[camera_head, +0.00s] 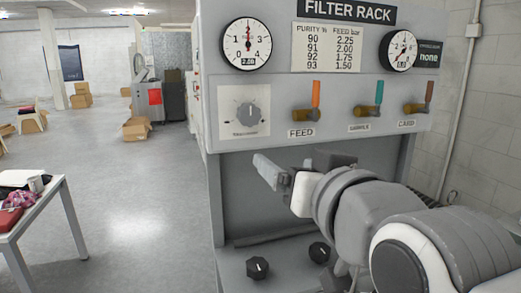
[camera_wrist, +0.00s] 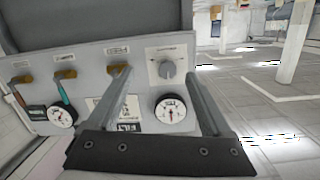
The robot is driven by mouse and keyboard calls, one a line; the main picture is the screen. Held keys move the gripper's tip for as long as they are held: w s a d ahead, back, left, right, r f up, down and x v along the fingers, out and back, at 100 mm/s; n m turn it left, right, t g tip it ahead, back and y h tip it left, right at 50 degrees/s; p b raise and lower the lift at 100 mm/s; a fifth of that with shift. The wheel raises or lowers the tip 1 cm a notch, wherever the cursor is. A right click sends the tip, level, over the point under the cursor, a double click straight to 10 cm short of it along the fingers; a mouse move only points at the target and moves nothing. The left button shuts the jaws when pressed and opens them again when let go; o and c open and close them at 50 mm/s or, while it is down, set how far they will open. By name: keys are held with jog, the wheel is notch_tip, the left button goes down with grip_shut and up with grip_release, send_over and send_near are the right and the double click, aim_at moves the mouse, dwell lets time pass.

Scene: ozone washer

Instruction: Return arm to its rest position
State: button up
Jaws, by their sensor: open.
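My gripper (camera_head: 287,172) is open and empty in front of the filter rack (camera_head: 300,143), below the row of valves and above the lower knobs. Its two fingers spread apart in the wrist view (camera_wrist: 156,74), with nothing between them. My arm reaches in from the lower right of the head view and hides part of the rack's lower right. The rack carries an orange-handled feed valve (camera_head: 316,94), a teal-handled valve (camera_head: 379,92) and a brown-handled valve (camera_head: 428,92), all with handles upright. A grey dial (camera_head: 247,115) sits at the panel's left; it also shows in the wrist view (camera_wrist: 167,69).
Two round gauges, left (camera_head: 247,44) and right (camera_head: 398,50), top the rack. Two black knobs (camera_head: 257,268) (camera_head: 319,252) sit low on it. A white table (camera_head: 42,208) with cloth and a mug stands at left. Cardboard boxes (camera_head: 137,128) lie farther back. The floor between is clear.

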jog(key=s+d+f+g+h, duration=0.1)
jog(key=s+d+f+g, duration=0.2)
jog(key=f, duration=0.3)
jog(key=s+d+f+g+h, duration=0.1)
jog(key=s+d+f+g, duration=0.1)
jog(key=f+g, duration=0.2)
jog(key=s+d+f+g+h+p, duration=0.1)
jog(key=s+d+f+g+h, duration=0.1)
jog(key=f, duration=0.7)
jog(key=shift+s+d+f+m+g, duration=0.15)
jog(key=shift+s+d+m+g, duration=0.25)
jog(key=shift+s+d+g, duration=0.4)
dwell(1.3)
